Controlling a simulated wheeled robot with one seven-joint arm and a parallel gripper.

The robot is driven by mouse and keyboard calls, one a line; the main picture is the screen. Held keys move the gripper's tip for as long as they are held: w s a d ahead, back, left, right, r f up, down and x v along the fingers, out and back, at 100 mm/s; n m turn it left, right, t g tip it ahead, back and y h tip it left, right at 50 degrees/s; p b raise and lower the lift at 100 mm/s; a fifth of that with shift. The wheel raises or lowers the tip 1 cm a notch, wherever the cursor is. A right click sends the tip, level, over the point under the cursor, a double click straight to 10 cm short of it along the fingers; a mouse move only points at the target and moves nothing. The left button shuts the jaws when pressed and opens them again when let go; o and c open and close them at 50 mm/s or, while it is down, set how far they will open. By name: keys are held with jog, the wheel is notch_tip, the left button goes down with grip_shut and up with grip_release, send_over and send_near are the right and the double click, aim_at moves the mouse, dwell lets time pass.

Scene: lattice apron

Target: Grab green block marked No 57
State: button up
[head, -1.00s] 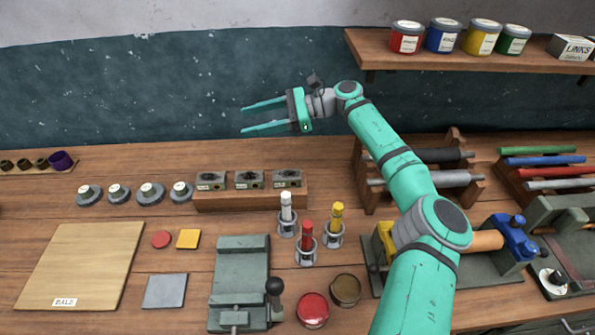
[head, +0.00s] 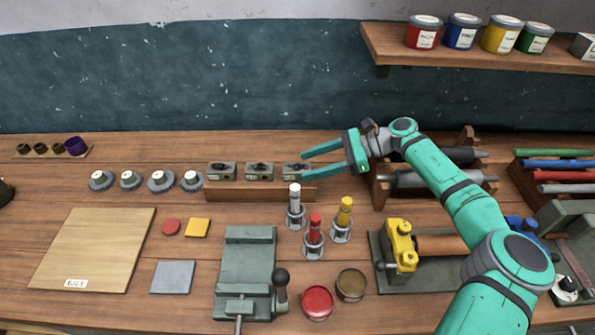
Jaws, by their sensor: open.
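Three dark grey-green blocks stand in a row on a wooden stand (head: 260,194): a left block (head: 221,171), a middle block (head: 259,171) and a right block (head: 291,171). Each has a small pale label on its front, too small to read, so I cannot tell which is No 57. My gripper (head: 303,167) is open and empty, its two teal fingers pointing left. In the picture its fingertips overlap the right end of the right block and partly hide it. I cannot tell whether they touch it.
White, red and yellow sticks in holders (head: 314,240) stand in front of the stand. Round dials (head: 162,181) sit to its left. A roller rack (head: 385,195) is behind my arm. Paint cans (head: 462,32) stand on the shelf above. The wall side behind the blocks is clear.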

aim_at(299, 167)
jog(key=shift+x, duration=2.35)
jog(key=shift+r, duration=0.2)
grip_shut()
